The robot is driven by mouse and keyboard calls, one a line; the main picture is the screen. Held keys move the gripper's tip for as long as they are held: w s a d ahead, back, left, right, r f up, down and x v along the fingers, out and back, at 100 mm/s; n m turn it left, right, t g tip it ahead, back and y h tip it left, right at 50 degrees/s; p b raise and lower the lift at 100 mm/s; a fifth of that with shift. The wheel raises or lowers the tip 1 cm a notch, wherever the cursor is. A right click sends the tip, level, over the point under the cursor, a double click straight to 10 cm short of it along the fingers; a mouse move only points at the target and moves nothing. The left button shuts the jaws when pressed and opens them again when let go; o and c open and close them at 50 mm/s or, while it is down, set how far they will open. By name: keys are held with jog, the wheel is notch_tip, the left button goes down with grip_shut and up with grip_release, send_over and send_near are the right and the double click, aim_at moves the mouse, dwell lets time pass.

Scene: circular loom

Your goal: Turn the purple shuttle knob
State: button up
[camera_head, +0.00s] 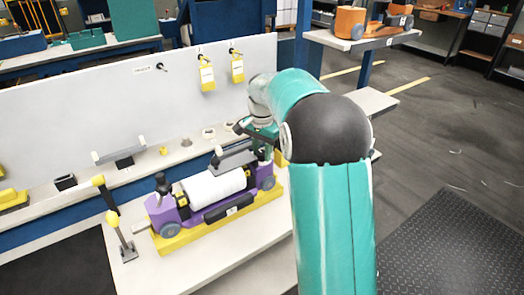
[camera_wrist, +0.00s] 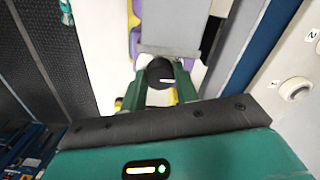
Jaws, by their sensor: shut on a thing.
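The purple shuttle (camera_head: 215,207) sits on a yellow base (camera_head: 172,242) on the light bench, with a white roll across its middle. A black knob (camera_head: 162,184) stands upright at its left end. A grey bar (camera_head: 233,158) rises at its right side.
A lever with yellow and black grips (camera_head: 120,235) stands left of the shuttle. A grey-white panel (camera_head: 100,110) with yellow tags (camera_head: 207,74) rises behind. Small fittings line the ledge. A dark mat (camera_head: 60,268) lies at front left. Bench in front of the shuttle is clear.

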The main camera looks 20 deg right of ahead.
jog(key=n, duration=0.5)
jog(key=shift+n, duration=0.4)
jog(key=n, duration=1.1)
jog(key=shift+n, duration=0.4)
jog(key=n, duration=0.5)
jog(key=shift+n, duration=0.4)
jog(key=o, duration=1)
jog(key=shift+r, duration=0.1)
